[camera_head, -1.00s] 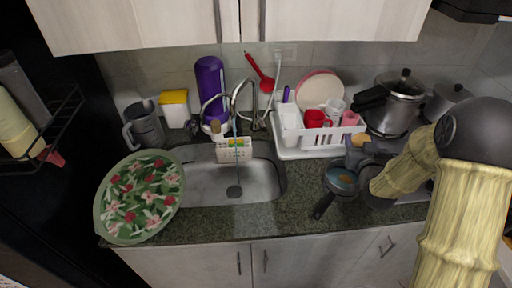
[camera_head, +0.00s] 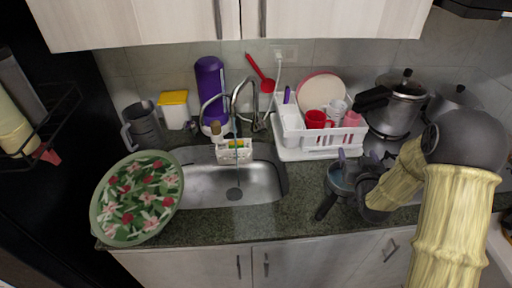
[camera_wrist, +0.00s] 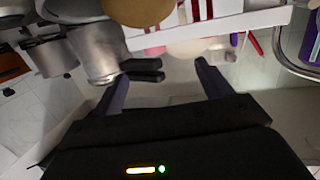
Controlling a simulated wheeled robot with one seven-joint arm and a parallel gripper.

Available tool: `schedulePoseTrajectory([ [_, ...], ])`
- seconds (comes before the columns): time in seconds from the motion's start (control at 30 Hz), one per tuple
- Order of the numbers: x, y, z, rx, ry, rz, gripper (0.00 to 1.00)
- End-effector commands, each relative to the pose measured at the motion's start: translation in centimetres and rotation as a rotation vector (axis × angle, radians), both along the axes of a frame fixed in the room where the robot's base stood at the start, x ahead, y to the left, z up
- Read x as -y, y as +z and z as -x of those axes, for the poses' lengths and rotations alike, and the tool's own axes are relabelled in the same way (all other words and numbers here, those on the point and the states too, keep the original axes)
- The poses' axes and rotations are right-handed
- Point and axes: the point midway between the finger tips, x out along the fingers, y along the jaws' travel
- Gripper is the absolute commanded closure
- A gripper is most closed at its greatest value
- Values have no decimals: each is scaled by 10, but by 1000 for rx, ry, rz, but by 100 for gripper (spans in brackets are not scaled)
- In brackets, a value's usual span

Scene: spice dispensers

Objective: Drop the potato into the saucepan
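The saucepan (camera_head: 340,181) sits at the right front of the counter with its dark handle toward the front edge. My gripper (camera_head: 358,166) is over its right side and hides part of it. In the wrist view my gripper (camera_wrist: 163,84) is open, with its two fingers apart and nothing between them. A smooth tan-brown rounded thing (camera_wrist: 142,9), which looks like the potato, is cut off by the top edge, just beyond the fingertips. Whether it touches the pan is not visible. I cannot make out the potato in the head view.
A white dish rack (camera_head: 320,152) with cups and a plate stands behind the saucepan. A pressure cooker (camera_head: 400,104) stands at the back right. The sink (camera_head: 225,188) and a floral tray (camera_head: 138,198) lie to the left.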

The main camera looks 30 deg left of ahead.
Motion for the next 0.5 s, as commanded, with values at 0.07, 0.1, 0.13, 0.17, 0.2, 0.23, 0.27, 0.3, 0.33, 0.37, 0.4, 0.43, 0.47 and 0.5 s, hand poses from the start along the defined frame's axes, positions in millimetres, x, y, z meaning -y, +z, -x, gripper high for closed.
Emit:
schedulePoseTrajectory([
  [0.07,0,0,0,0,-1,0,20],
  [0.1,0,0,0,0,-1,0,20],
  [0.13,0,0,0,0,-1,0,20],
  [0.17,0,0,0,0,-1,0,20],
  [0.2,0,0,0,0,0,0,20],
  [0.23,0,0,0,-1,0,0,20],
  [0.27,0,0,0,-1,0,0,20],
  [0.3,0,0,1,-1,1,0,20],
  [0.33,0,0,2,-1,1,0,20],
  [0.37,1,0,3,-1,1,0,20],
  [0.4,1,0,5,-1,1,0,20],
  [0.43,2,1,7,0,1,0,20],
  [0.47,3,1,9,0,1,0,20],
  [0.5,5,1,13,0,1,0,20],
])
